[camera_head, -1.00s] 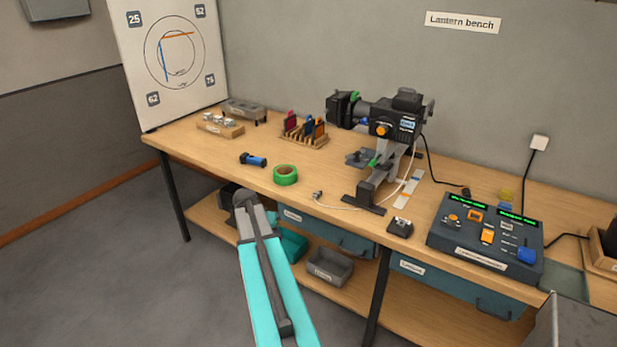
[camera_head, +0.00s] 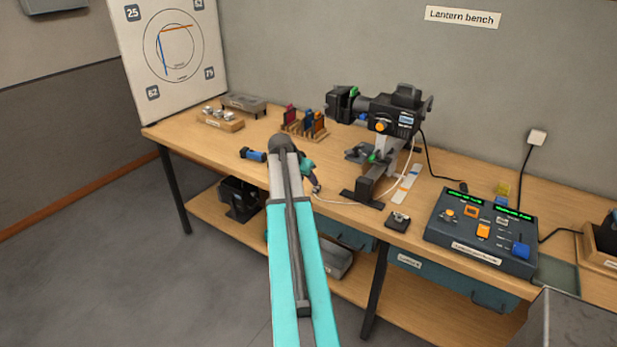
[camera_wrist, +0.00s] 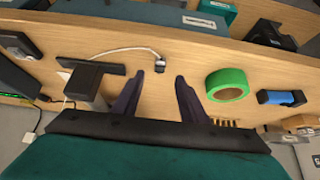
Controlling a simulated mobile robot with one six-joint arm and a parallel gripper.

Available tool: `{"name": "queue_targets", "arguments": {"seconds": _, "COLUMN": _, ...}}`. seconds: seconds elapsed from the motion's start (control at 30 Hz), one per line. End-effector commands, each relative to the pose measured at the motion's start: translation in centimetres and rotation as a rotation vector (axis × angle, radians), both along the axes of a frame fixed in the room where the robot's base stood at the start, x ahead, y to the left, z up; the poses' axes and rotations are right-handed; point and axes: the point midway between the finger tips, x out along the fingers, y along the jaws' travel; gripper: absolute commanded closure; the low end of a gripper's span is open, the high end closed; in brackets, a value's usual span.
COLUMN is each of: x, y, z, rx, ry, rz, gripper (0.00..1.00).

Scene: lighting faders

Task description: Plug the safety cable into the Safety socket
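The white safety cable (camera_head: 345,201) runs from the lantern (camera_head: 393,115) down to the bench. It also shows in the wrist view (camera_wrist: 122,50), ending in a small dark plug (camera_wrist: 159,66). My gripper (camera_wrist: 159,76) is open and empty, with the plug lying on the bench just beyond and between its fingertips. In the head view, my arm covers part of the bench near the plug. A small dark box with a pale top (camera_head: 399,221) sits at the front edge; I cannot read whether it is the Safety socket.
A green tape roll (camera_wrist: 227,85) and blue torch (camera_wrist: 281,97) lie beside my gripper. The lantern's stand foot (camera_wrist: 92,67) is on the other side. A control desk (camera_head: 480,230) stands at the right. Bare bench lies between stand foot and small box.

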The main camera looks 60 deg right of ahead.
Motion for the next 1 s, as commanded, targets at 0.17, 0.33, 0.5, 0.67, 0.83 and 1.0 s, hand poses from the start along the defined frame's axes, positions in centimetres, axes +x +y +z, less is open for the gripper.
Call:
{"name": "queue_targets", "arguments": {"seconds": 0.17, "x": 0.1, "y": -0.3, "z": -0.5, "rx": 0.000, "ry": 0.001, "rz": 0.001, "gripper": 0.61}}
{"name": "queue_targets", "arguments": {"seconds": 0.33, "x": 0.1, "y": -0.9, "z": -1.4, "rx": 0.000, "ry": 0.000, "rz": 0.001, "gripper": 0.61}}
{"name": "queue_targets", "arguments": {"seconds": 0.5, "x": 0.1, "y": -1.8, "z": -2.8, "rx": 0.001, "ry": 0.001, "rz": 0.001, "gripper": 0.61}}
{"name": "queue_targets", "arguments": {"seconds": 0.67, "x": 0.1, "y": -2.7, "z": -4.1, "rx": 0.001, "ry": 0.001, "rz": 0.001, "gripper": 0.61}}
{"name": "queue_targets", "arguments": {"seconds": 0.83, "x": 0.1, "y": -3.6, "z": -5.6, "rx": 0.000, "ry": 0.000, "rz": 0.002, "gripper": 0.61}}
{"name": "queue_targets", "arguments": {"seconds": 1.0, "x": 0.1, "y": -4.4, "z": -6.7, "rx": 0.001, "ry": 0.000, "rz": 0.002, "gripper": 0.61}}
